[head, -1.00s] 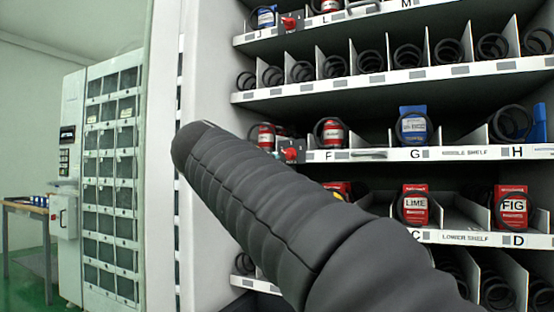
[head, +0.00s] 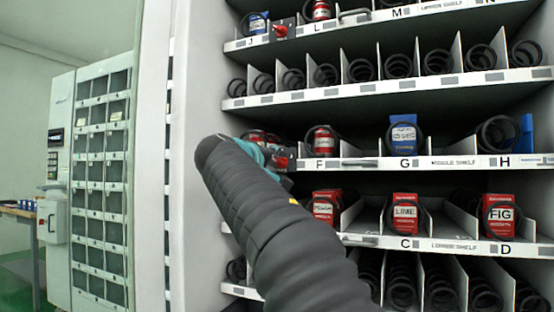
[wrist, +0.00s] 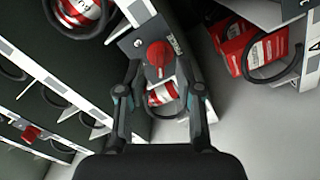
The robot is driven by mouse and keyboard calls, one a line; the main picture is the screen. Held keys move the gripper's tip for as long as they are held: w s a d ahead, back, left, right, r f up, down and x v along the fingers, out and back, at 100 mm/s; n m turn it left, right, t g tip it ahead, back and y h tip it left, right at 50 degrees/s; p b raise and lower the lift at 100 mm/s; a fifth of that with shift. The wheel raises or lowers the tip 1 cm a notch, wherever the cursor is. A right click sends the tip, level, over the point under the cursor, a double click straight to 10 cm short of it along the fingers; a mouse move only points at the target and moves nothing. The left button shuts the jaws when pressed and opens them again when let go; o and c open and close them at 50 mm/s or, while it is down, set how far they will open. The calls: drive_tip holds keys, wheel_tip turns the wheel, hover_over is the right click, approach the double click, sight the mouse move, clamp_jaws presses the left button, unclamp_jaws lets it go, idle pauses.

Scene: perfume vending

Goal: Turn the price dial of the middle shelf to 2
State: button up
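The middle shelf's red price dial (head: 282,162) sits at the left end of the middle shelf edge, left of the F label. In the wrist view the red dial (wrist: 159,54) is on a grey plate between and just beyond my fingertips. My gripper (wrist: 161,70) is open, with one finger on each side of the dial. I cannot tell whether the fingers touch it. In the head view my gripper (head: 266,152) is beside the dial, mostly hidden by my arm.
Red cans (head: 323,140) and a blue box (head: 403,136) stand in coils on the middle shelf. Another red dial (head: 281,31) is on the shelf edge above. Red boxes (head: 405,212) stand on the lower shelf. The white cabinet side wall (head: 200,90) is close on the left.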

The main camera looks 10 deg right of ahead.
sight(280, 162)
drive_tip(key=shift+x, duration=1.3)
drive_tip(key=shift+c, duration=0.2)
clamp_jaws()
drive_tip(key=m+b, duration=0.2)
drive_tip(key=m, duration=0.3)
drive_tip(key=shift+f+m, duration=0.15)
drive_tip(key=shift+m, duration=0.15)
drive_tip(key=m+b, duration=0.2)
drive_tip(key=m, duration=0.4)
